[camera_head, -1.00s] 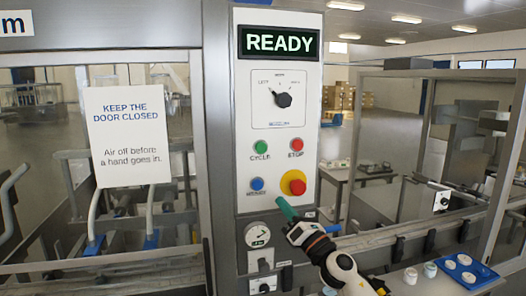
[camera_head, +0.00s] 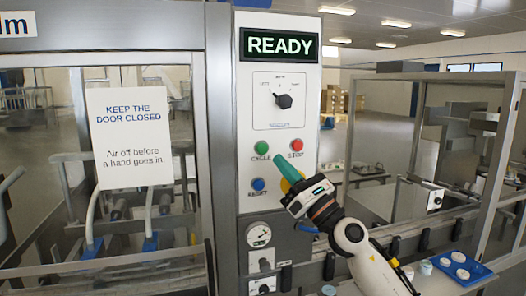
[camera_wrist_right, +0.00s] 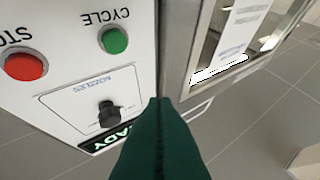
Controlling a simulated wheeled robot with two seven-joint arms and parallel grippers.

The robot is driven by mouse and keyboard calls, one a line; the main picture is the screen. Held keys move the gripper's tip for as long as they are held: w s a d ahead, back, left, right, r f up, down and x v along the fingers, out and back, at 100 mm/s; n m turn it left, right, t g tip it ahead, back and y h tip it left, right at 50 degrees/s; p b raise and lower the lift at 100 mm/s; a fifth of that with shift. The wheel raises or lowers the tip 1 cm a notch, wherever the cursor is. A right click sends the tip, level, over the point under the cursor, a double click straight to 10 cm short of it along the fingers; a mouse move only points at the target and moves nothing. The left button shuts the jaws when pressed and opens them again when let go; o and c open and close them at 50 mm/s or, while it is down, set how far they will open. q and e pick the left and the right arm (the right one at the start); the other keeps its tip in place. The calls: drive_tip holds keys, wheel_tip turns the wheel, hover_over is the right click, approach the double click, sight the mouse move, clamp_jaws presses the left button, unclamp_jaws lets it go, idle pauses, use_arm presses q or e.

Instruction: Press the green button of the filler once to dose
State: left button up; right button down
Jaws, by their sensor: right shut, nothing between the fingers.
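The green button (camera_head: 262,147), labelled CYCLE, sits on the filler's white control panel (camera_head: 245,110), under the READY display (camera_head: 279,44). It also shows in the right wrist view (camera_wrist_right: 114,40), at the upper left. My right gripper (camera_head: 279,158) is shut, with green fingers pointing up and left. Its tip is just below and right of the green button in the head view. I cannot see the tip touching the panel. In the right wrist view the shut green fingers (camera_wrist_right: 160,135) fill the lower middle, apart from the button in the picture. My left gripper is not in view.
The red STOP button (camera_head: 296,145) is right of the green one, and the blue RESET button (camera_head: 258,184) is below. The selector knob (camera_head: 283,101) is above.

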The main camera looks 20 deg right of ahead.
sight(262, 148)
drive_tip(key=shift+w+a+b, duration=0.15)
drive_tip(key=shift+w+b, duration=2.85)
drive_tip(key=shift+w, duration=1.15)
drive_tip(key=shift+f, duration=0.1)
drive_tip(key=shift+w+b, duration=0.4)
drive_tip(key=shift+b, duration=0.15)
